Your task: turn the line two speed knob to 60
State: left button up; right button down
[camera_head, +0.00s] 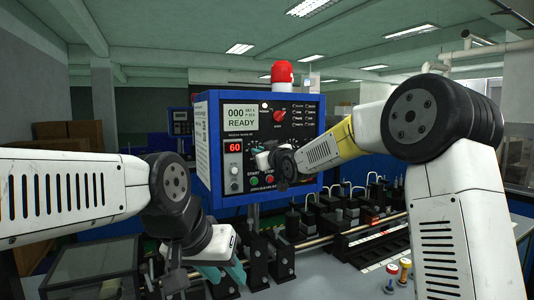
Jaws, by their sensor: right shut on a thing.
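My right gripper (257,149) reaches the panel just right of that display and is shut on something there. Its own hand hides what it grips, which looks like the speed knob. My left gripper (224,272) is low in front of the box, its teal fingertips apart, with nothing seen between them.
A red knob (279,115), a white screen (241,117) reading READY, a green start button (254,182) and a red button (270,180) are on the panel. A red beacon (282,72) tops the box. Rails and black blocks (282,262) crowd the bench below.

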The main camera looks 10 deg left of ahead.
jog(key=c, duration=1.5)
grip_release()
jog(key=v, duration=0.7)
jog(key=shift+s+d, duration=0.2)
jog(key=shift+s, duration=0.15)
